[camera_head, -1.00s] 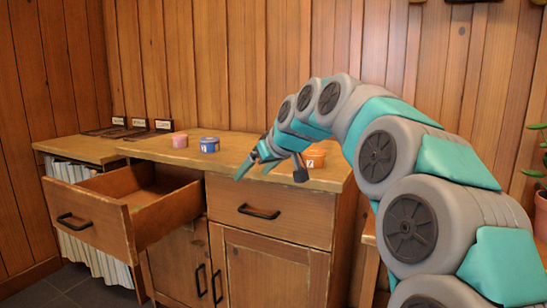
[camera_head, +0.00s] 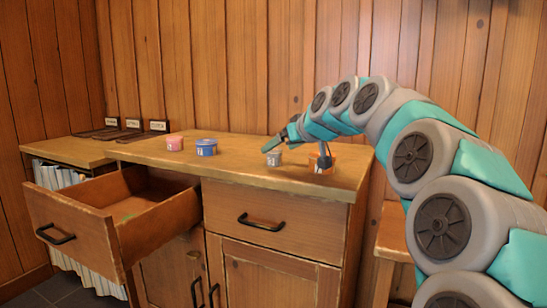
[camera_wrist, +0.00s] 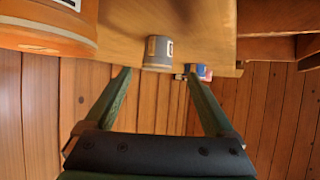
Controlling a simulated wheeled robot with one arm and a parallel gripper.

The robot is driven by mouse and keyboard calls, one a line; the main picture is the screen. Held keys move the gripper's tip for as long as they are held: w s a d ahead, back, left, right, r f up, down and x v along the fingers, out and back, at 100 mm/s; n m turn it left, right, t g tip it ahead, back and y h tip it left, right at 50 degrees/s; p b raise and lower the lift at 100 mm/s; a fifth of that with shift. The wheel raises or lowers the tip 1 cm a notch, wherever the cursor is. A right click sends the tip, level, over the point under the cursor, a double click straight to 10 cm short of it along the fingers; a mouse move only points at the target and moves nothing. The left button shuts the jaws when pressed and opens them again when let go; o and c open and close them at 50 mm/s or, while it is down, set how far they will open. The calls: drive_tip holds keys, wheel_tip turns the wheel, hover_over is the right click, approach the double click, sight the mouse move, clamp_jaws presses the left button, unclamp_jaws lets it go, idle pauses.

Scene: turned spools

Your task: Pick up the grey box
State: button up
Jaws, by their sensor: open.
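The grey box (camera_head: 273,157), a small round tub with a pale label, stands upright on the wooden cabinet top. In the wrist view the grey box (camera_wrist: 157,52) appears upside down, just beyond and between the fingertips. My gripper (camera_wrist: 157,80) is open and empty, with its two dark green fingers spread wide. In the head view my gripper (camera_head: 296,154) is low over the cabinet top, beside the grey box, with one finger close behind it. I cannot tell whether they touch.
An orange tub (camera_head: 322,161) stands close right of the grey box, partly hidden by a finger. A blue tub (camera_head: 206,147) and a pink tub (camera_head: 175,143) stand further left. An open drawer (camera_head: 107,222) juts out at the front left.

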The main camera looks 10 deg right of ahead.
sight(269, 153)
drive_tip(key=shift+w+a+f, duration=0.1)
drive_tip(key=shift+w+f, duration=0.1)
drive_tip(key=shift+w, duration=0.4)
drive_tip(key=shift+x, duration=3.55)
drive_tip(key=shift+r, duration=0.1)
clamp_jaws()
drive_tip(key=shift+r, duration=0.15)
drive_tip(key=shift+r, duration=1.75)
drive_tip(key=shift+s, duration=0.85)
drive_tip(key=s+r, duration=0.1)
drive_tip(key=s, duration=1.3)
drive_tip(key=shift+s+a, duration=0.15)
drive_tip(key=shift+a, duration=0.15)
